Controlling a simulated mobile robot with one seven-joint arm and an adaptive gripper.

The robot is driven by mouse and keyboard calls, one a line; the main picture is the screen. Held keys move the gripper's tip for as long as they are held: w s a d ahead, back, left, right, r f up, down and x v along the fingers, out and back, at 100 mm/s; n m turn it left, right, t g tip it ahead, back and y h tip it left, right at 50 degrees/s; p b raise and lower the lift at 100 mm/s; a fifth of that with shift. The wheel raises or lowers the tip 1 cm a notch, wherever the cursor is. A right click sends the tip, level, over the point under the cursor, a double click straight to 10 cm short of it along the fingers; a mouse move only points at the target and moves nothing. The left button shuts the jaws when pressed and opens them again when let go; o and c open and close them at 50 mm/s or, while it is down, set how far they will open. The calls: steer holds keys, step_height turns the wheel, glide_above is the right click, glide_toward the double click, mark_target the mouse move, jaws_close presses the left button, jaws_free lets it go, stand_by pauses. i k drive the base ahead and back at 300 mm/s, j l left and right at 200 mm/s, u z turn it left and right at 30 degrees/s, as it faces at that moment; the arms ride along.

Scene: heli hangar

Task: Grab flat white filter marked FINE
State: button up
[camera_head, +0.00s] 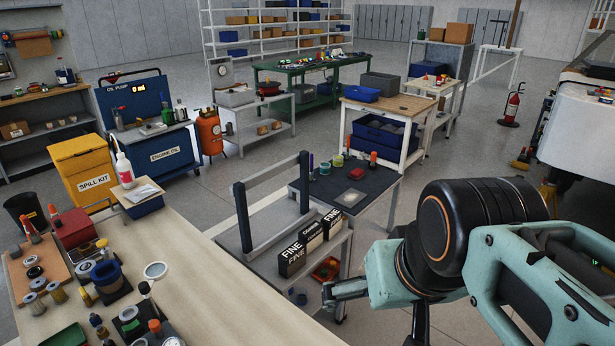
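Dark boxes with white lettering stand on the grey rack in the middle. Two read FINE, the front box (293,256) and the rear box (332,222), and a COARSE box (312,237) stands between them. A flat pale square (350,197) lies on the dark top behind them; no marking is readable on it. I cannot tell which thing is the flat white filter.
A pale workbench (215,283) at lower left holds several jars, tools and a white round piece (155,270). Upright grey posts (243,215) rise from the rack near the boxes. A red-orange tray (326,268) sits lower on it. Open floor lies beyond.

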mark_target(332, 222)
steer(key=i+l, duration=0.1)
steer(key=l, duration=0.25)
steer(key=i+l+u, duration=0.1)
steer(key=l, duration=0.3)
steer(key=i+l, duration=0.1)
steer(key=l, duration=0.25)
steer(key=i+l+u, duration=0.1)
steer(key=i+l, duration=0.45)
steer(key=l, duration=0.15)
steer(key=u, duration=0.05)
